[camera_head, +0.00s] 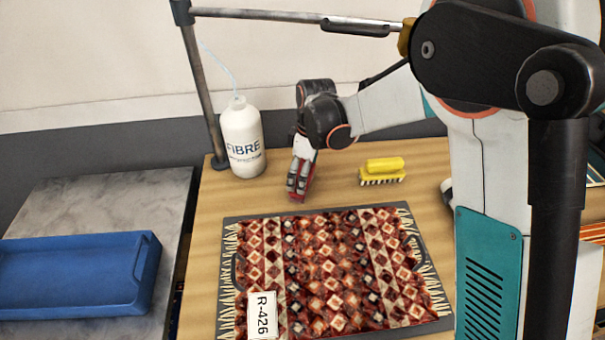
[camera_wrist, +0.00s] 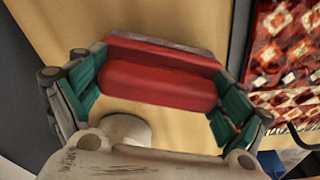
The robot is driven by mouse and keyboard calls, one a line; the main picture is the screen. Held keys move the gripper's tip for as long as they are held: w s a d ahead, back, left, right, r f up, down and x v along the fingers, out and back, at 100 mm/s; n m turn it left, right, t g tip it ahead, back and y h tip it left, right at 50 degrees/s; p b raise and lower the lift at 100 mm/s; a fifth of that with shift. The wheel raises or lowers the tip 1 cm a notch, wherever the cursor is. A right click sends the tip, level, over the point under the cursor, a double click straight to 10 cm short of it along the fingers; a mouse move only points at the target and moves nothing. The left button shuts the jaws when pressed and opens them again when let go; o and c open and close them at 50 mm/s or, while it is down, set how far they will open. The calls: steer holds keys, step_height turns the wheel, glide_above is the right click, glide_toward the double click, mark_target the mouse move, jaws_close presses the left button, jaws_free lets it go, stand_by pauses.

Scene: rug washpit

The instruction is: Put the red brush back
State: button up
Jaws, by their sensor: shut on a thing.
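My gripper (camera_head: 300,178) is shut on the red brush, just above or at the wooden table behind the patterned rug; I cannot tell whether the brush touches the table. In the head view only a little of the red brush (camera_head: 308,186) shows at the fingertips. In the wrist view the red brush (camera_wrist: 160,82) lies across between the two green-padded fingers of my gripper (camera_wrist: 158,95). Its bristles are mostly hidden there. A yellow brush (camera_head: 383,170) stands on the table to the right of my gripper, bristles down.
A white FIBRE bottle (camera_head: 242,140) stands left of my gripper, beside a metal post (camera_head: 202,90). The rug (camera_head: 340,265) on its dark mat, tagged R-426 (camera_head: 262,315), fills the table's front. A blue tray (camera_head: 75,275) lies on a grey slab (camera_head: 100,205) at left.

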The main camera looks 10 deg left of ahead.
steer(key=shift+f, duration=0.1)
steer(key=o, duration=1.1)
steer(key=shift+c, duration=0.2)
steer(key=shift+s+d+r+p, duration=0.15)
steer(key=shift+r+p, duration=0.3)
steer(key=shift+r, duration=0.85)
steer(key=shift+w+d+r+p, duration=0.15)
steer(key=shift+r+p, duration=0.3)
steer(key=shift+r, duration=0.85)
steer(key=shift+s+d+r+p, duration=0.15)
steer(key=shift+r+p, duration=0.3)
steer(key=shift+r, duration=0.85)
